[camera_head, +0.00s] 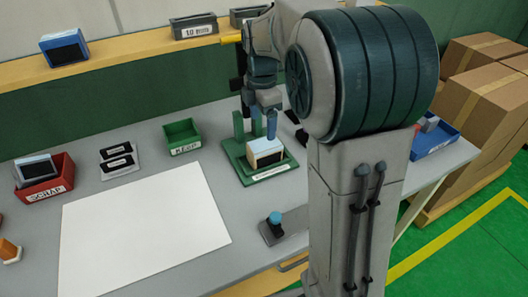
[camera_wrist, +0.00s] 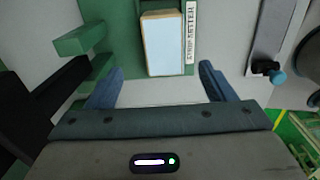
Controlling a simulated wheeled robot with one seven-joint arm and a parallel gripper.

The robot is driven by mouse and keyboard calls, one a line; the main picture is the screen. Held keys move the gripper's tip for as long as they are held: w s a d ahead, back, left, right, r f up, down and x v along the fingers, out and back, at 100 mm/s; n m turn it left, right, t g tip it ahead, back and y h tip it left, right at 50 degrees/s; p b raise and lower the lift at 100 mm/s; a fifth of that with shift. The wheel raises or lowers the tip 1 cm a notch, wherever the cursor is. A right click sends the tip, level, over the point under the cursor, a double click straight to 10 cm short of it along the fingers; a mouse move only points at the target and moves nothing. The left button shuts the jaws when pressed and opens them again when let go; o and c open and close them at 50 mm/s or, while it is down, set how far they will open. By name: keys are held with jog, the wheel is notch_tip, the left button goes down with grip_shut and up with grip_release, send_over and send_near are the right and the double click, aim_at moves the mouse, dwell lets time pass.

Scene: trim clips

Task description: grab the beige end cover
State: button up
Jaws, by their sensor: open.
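My gripper (camera_head: 264,125) is above the block in the head view. In the wrist view my gripper (camera_wrist: 162,70) is open and empty, with one finger on each side of the block's near end. I cannot tell the exact height gap. The arm hides part of the fixture's surroundings.
Green posts (camera_head: 238,126) rise from the fixture's back. A green bin (camera_head: 182,136) and a red bin (camera_head: 46,178) stand to the left. A white sheet (camera_head: 140,228) covers the front left. A blue-knobbed device (camera_head: 275,222) is in front. A blue bin (camera_head: 436,139) is at right.

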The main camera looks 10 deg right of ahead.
aim_at(265, 143)
notch_tip(265, 143, down, 3)
jog(key=shift+r, duration=0.15)
jog(key=shift+s+d+f, duration=0.1)
jog(key=shift+d+f, duration=0.05)
jog(key=shift+f, duration=1.3)
jog(key=shift+s+d+f, duration=0.1)
jog(key=shift+f, duration=1.3)
jog(key=c, duration=1.2)
